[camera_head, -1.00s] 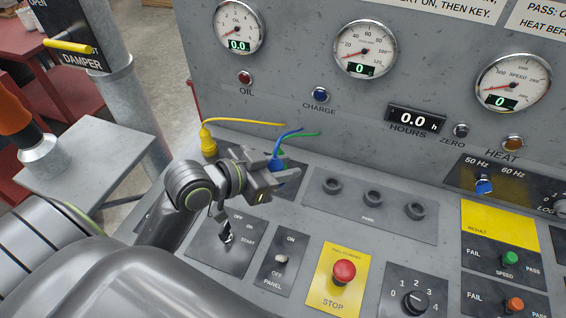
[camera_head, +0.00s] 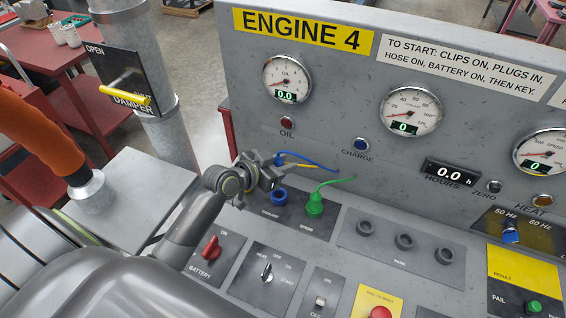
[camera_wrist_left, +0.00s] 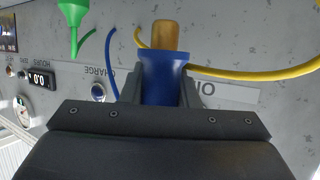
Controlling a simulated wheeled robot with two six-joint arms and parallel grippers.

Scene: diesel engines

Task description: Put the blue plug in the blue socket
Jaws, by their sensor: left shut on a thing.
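My left gripper (camera_head: 272,172) is shut on the blue plug (camera_head: 279,160), up off the console. In the left wrist view the blue plug (camera_wrist_left: 165,75) sits between the fingers, and a golden-brown end shows beyond it. A blue cable (camera_head: 315,158) runs from the plug to the right. The blue socket (camera_head: 279,196), a blue ring, is on a dark console plate just below and right of the gripper. It looks empty and the plug is apart from it. My right gripper is out of view.
A green plug (camera_head: 314,205) stands upright right of the blue socket, with a green cable. A yellow cable (camera_head: 300,162) passes behind my gripper. A red battery switch (camera_head: 211,247) is in front. The gauge panel rises behind.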

